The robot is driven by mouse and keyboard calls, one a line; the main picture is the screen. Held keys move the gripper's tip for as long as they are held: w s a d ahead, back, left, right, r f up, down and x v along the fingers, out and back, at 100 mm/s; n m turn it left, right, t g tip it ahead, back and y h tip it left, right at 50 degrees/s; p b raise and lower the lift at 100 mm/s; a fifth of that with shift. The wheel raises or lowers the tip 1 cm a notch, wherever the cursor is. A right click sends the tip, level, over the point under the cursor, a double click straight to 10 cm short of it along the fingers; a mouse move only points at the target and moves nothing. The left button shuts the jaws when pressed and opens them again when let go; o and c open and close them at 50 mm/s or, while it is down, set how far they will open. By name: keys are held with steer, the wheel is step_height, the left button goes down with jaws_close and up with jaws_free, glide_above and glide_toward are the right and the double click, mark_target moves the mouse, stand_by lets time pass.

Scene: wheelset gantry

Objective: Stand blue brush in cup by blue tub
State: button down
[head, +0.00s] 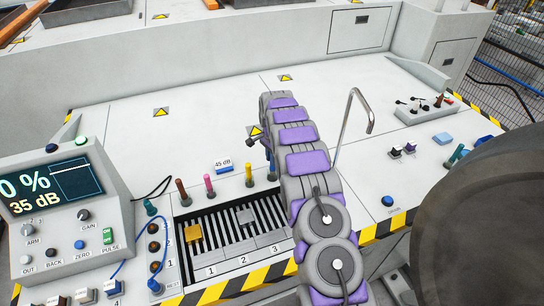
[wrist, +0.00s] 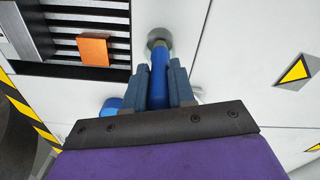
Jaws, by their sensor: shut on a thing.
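My gripper (wrist: 168,68) is shut on the blue brush (wrist: 158,85), with its fingers on either side of the handle. The brush's far end meets a round grey piece (wrist: 158,36) on the pale deck; I cannot tell whether it is a cup, a socket or the brush's head. In the head view my gripper (head: 262,140) is partly hidden by its arm, above a blue upright piece (head: 271,168) at the right end of a row of coloured handles. Another blue thing (wrist: 111,106) is partly hidden behind my gripper. I cannot make out the blue tub for certain.
A slotted tray (head: 225,228) with a gold block (head: 193,236) lies in front. Brown (head: 183,192), pink (head: 209,186) and yellow (head: 249,174) handles stand behind it. A control console (head: 70,215) is left, a thin bent pipe (head: 352,115) right. The deck behind is clear.

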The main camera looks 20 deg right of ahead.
steer(key=c, duration=0.9)
jaws_free()
steer(key=shift+o, duration=0.2)
step_height(320, 180, up, 17)
steer(key=p, duration=0.3)
steer(key=shift+r+p, duration=0.15)
steer(key=shift+p, duration=0.15)
